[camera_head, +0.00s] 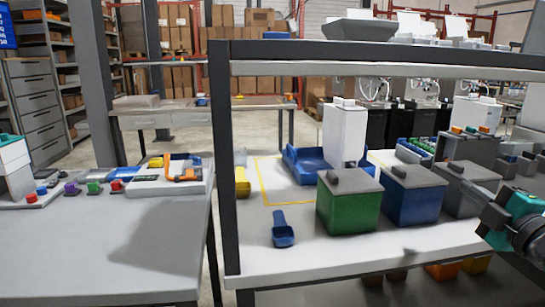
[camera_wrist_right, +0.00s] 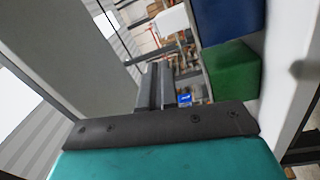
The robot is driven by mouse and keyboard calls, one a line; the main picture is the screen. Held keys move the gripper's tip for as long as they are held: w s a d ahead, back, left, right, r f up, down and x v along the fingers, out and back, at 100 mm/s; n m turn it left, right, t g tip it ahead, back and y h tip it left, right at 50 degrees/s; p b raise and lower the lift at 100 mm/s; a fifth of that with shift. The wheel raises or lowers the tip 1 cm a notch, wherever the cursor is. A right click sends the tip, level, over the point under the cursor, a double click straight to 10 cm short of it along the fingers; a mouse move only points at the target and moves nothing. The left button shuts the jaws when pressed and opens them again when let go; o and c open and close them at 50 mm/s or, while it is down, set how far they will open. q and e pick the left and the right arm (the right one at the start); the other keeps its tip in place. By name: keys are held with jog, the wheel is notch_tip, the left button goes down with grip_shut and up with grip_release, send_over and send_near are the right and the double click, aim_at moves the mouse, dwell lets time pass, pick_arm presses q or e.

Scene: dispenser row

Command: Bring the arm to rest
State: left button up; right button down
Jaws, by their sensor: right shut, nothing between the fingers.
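My right gripper (camera_head: 488,222) comes in from the right edge in the head view, just above the shelf's right front part and in front of the grey bin (camera_head: 473,195). In the right wrist view its two dark fingers (camera_wrist_right: 158,70) are together with nothing between them. The gripper is apart from the bins. My left gripper does not show.
A green bin (camera_head: 348,210) and a blue bin (camera_head: 412,203) stand in a row on the shelf (camera_head: 330,262). Dark posts and an upper shelf (camera_head: 380,55) frame the space. A grey table (camera_head: 130,245) stands at left.

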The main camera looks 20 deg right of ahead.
jog(key=s+a+f+m+g+p, duration=0.1)
jog(key=a+f+m+g, duration=0.15)
jog(key=f, duration=0.55)
jog(key=s+a+f+m+g+y+p, duration=0.1)
jog(key=s+a+f+m, duration=0.15)
jog(key=f, duration=0.45)
jog(key=a+f+m+g+p, duration=0.15)
jog(key=a+f, duration=0.25)
jog(key=f, duration=0.4)
pick_arm(q)
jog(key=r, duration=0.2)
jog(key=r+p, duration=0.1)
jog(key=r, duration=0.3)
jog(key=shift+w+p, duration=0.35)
jog(key=shift+p, duration=0.05)
pick_arm(e)
jog(key=s+a+f+m+g+y, duration=0.1)
jog(key=s+a+f, duration=0.1)
jog(key=a, duration=0.5)
jog(key=s+a+f+m+g+y, duration=0.1)
jog(key=s+a+f+m, duration=0.1)
jog(key=a+f, duration=0.2)
jog(key=s+a+f+m+g+y, duration=0.1)
jog(key=s+a+f+m, duration=0.1)
jog(key=a, duration=0.9)
jog(key=shift+s+f+y, duration=0.3)
jog(key=shift+s+f, duration=0.25)
jog(key=shift+f, duration=0.4)
